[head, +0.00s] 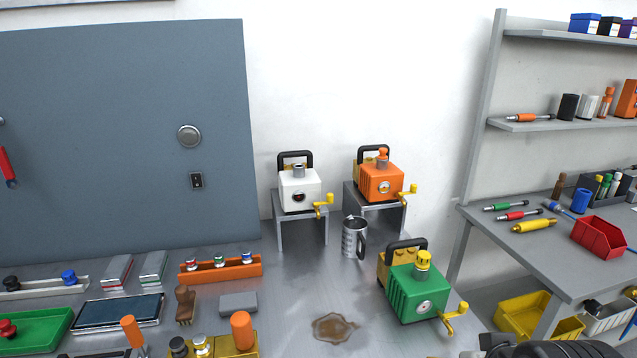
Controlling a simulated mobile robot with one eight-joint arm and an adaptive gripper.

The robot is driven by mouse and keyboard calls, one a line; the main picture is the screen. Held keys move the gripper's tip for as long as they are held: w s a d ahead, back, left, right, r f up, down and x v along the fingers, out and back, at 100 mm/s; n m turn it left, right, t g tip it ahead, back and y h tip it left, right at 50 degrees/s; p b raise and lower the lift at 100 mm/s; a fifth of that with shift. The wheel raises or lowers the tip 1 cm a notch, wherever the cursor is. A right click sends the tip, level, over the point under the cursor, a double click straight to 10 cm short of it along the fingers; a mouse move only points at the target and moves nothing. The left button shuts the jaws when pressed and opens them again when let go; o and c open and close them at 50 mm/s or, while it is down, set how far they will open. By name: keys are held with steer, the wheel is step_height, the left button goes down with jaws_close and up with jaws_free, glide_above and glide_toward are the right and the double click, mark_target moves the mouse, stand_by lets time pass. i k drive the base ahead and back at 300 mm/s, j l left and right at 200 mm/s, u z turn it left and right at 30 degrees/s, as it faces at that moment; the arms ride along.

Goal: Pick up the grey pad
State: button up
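The grey pad (238,303) is a small, flat rectangular block lying on the metal workbench in the head view. It lies left of a brown puddle, right of a brown brush and just behind an orange-knobbed yellow block. Nothing covers its top. A dark rounded part of my own arm shows at the bottom right edge, far to the right of the pad. My gripper's fingers do not show.
A brown puddle (334,327) spreads on the bench (300,280). A brown brush (185,304), a tablet (118,311) and an orange rack (221,268) are near the pad. A green machine (413,292) and a metal mug (354,238) stand to the right.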

mark_target(248, 301)
steer(key=k+j+u, duration=0.1)
steer(key=u, duration=1)
steer(key=k+j, duration=0.1)
